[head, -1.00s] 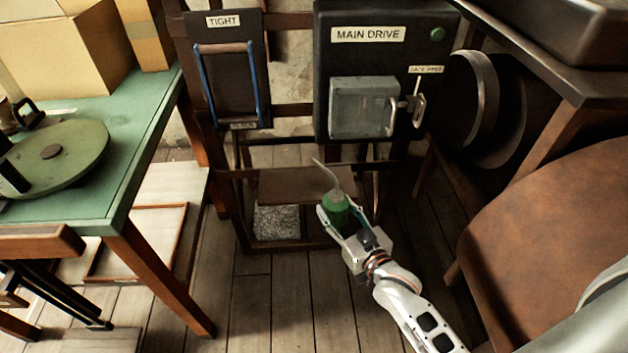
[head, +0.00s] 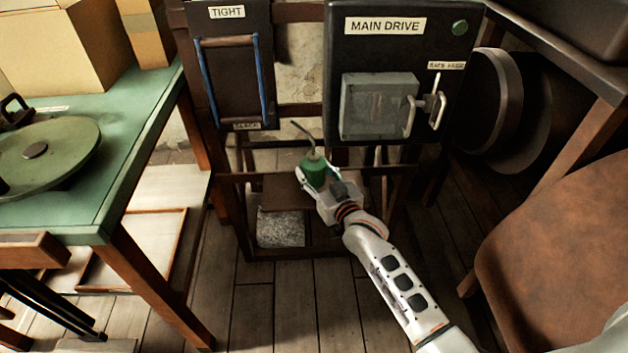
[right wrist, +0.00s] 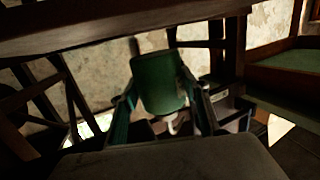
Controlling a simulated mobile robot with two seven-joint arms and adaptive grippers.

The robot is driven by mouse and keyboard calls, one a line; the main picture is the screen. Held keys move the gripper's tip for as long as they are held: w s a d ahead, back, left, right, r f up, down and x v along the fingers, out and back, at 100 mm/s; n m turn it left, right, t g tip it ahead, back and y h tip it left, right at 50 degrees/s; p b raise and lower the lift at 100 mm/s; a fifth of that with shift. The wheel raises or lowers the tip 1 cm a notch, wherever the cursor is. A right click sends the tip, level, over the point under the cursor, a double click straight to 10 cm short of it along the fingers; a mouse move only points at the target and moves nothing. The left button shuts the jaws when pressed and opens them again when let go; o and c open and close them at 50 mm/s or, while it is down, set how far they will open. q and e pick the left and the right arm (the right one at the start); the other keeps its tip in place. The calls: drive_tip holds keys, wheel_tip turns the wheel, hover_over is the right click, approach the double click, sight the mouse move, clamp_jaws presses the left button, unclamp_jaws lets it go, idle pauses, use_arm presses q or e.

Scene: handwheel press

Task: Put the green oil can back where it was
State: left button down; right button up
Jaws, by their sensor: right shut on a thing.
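The green oil can (head: 315,174) has a thin bent spout pointing up and to the left in the head view. My right gripper (head: 312,180) is shut on it and holds it upright, or nearly so, in front of the dark wooden frame. A brown shelf board (head: 283,194) of that frame is just behind and below the can; I cannot tell whether the can touches it. In the right wrist view the can (right wrist: 160,82) sits between the two fingers. My left gripper is not in view.
The MAIN DRIVE panel (head: 345,55) with its handles is above the can. A panel marked TIGHT (head: 233,100) hangs to its left. A green table (head: 130,130) stands at left, a brown seat-like surface (head: 560,230) at right. A grey speckled block (head: 281,230) lies low in the frame.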

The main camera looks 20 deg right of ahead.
sight(319, 186)
wheel_tip(319, 186, down, 3)
drive_tip(key=shift+s+f+b, duration=0.1)
drive_tip(key=shift+s+b, duration=0.05)
drive_tip(key=shift+b, duration=0.4)
drive_tip(key=shift+f, duration=0.15)
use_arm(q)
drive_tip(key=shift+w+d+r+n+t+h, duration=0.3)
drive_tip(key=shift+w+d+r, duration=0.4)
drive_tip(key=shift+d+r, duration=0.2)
